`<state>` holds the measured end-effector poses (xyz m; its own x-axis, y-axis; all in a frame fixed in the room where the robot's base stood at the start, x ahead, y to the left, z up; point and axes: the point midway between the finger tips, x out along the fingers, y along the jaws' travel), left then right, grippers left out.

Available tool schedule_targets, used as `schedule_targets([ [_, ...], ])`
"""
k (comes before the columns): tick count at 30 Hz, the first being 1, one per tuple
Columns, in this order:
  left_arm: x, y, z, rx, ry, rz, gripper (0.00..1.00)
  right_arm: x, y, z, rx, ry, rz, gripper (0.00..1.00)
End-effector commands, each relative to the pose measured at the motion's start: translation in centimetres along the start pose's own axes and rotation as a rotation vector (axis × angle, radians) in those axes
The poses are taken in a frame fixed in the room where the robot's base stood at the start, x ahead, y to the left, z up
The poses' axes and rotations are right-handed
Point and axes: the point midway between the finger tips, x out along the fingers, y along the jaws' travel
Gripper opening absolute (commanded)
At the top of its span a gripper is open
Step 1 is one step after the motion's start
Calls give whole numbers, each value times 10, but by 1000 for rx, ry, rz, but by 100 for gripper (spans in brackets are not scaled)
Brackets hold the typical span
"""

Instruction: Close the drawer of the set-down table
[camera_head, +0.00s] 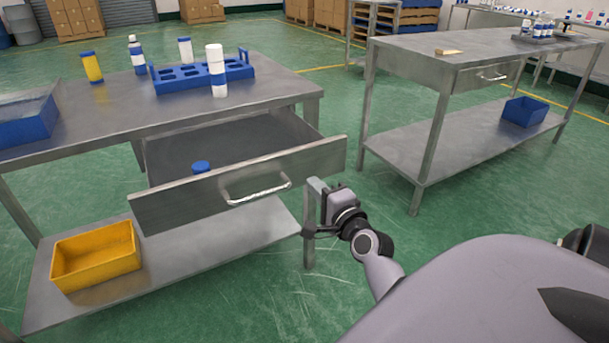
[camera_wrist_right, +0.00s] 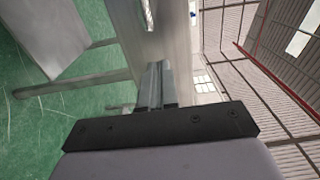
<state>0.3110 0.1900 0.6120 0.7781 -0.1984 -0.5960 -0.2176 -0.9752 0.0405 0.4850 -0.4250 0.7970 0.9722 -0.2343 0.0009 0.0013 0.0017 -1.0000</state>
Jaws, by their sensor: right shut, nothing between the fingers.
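The steel table (camera_head: 125,112) at the left has its drawer (camera_head: 240,188) pulled well out, with a bar handle (camera_head: 258,190) on its front. A blue-capped item (camera_head: 201,167) shows inside, partly hidden by the drawer front. My right gripper (camera_head: 317,187) is shut and empty, just below and beside the right end of the drawer front. In the right wrist view, its closed fingers (camera_wrist_right: 156,86) point at a grey metal panel, apparently the drawer front (camera_wrist_right: 150,45), with part of the handle (camera_wrist_right: 148,12) at the top. I cannot tell whether they touch it. My left gripper is out of view.
A blue rack (camera_head: 200,77), a white cylinder (camera_head: 216,70) and several bottles stand on the tabletop. A yellow bin (camera_head: 95,255) sits on the lower shelf. A second steel table (camera_head: 480,48), its drawer (camera_head: 488,75) shut, stands right. Green floor (camera_head: 350,110) is clear between the tables.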

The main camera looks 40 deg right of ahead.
Motion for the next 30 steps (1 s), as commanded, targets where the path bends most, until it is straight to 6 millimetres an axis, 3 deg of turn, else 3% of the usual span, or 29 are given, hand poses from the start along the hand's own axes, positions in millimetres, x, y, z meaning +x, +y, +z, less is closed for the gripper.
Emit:
schedule_targets([
  [6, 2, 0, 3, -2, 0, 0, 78, 33, 0, 0, -1, 0, -1, 0],
  [12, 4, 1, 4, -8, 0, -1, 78, 51, 1, 0, -2, 0, 1, 0],
  [30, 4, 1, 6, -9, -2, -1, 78, 59, 1, 0, -2, 0, 1, 0],
])
